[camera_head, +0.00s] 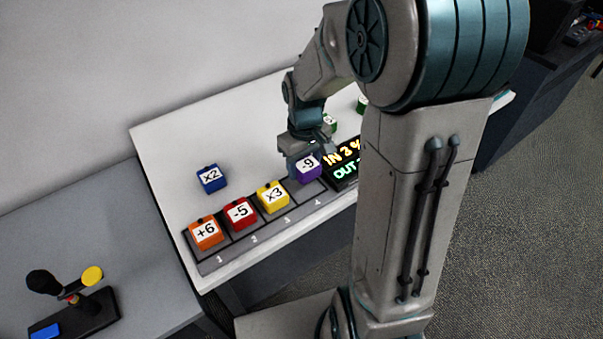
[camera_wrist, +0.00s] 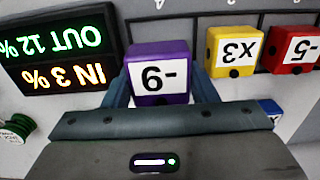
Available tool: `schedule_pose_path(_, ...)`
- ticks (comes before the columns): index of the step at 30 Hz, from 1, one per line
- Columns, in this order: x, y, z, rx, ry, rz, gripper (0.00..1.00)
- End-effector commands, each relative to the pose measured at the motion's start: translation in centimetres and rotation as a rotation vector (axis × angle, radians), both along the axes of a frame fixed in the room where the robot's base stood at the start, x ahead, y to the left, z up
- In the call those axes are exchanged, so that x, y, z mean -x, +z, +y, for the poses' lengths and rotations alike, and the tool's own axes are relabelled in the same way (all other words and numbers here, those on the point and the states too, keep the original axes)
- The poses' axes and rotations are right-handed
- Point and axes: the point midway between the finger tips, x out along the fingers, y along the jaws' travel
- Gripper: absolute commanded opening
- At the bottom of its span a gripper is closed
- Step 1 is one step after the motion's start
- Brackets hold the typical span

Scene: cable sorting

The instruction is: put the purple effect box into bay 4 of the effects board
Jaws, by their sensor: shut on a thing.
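The purple effect box (camera_head: 308,167), labelled -9, is at bay 4 of the effects board (camera_head: 262,233). In the wrist view the purple box (camera_wrist: 158,72) sits between the two fingers of my gripper (camera_wrist: 160,88), which is shut on it. In the head view my gripper (camera_head: 303,152) reaches down over the box from behind. The box looks upright; whether its underside touches the bay floor is hidden. Bays 1 to 3 hold an orange +6 box (camera_head: 206,233), a red -5 box (camera_head: 239,212) and a yellow x3 box (camera_head: 272,196).
A lit display (camera_head: 345,161) reading IN 3 % and OUT stands just right of bay 4. A blue x2 box (camera_head: 211,178) lies on the white table behind the board. Green objects (camera_head: 330,123) stand farther back. The table's left part is clear.

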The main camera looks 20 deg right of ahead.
Motion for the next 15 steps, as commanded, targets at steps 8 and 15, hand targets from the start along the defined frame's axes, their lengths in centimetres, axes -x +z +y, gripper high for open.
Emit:
schedule_pose_path(8, 0.0, -2.8, 0.7, -0.002, 0.0, 0.005, 0.26)
schedule_pose_path(15, -0.1, -4.4, 0.7, 0.0, -0.001, -0.001, 0.26)
